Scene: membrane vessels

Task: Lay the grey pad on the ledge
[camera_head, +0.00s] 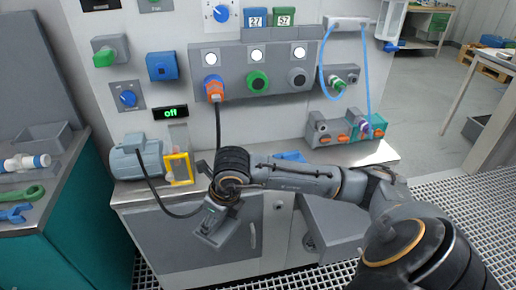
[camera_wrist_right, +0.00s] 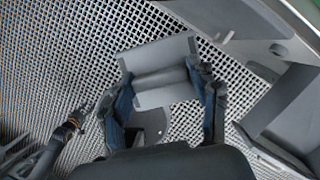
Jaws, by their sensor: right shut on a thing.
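My right gripper (camera_head: 213,222) is in front of the grey cabinet, below the worktop's front edge. In the right wrist view, its two fingers (camera_wrist_right: 165,105) are shut on a grey pad (camera_wrist_right: 160,62), a flat piece with a raised band across it. The pad is held in the air over the grating floor, apart from any surface. The ledge looks to be the grey worktop (camera_head: 350,154) under the panel. A dark jointed part, seemingly my left gripper (camera_wrist_right: 77,118), shows small in the wrist view; its jaw state is unclear.
A grey-blue motor (camera_head: 135,158) and a yellow frame (camera_head: 179,168) stand on the worktop's left. A connector block (camera_head: 345,132) stands at its right, and a blue item (camera_head: 292,156) lies mid-worktop behind my arm. An open drawer (camera_head: 335,225) juts out below.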

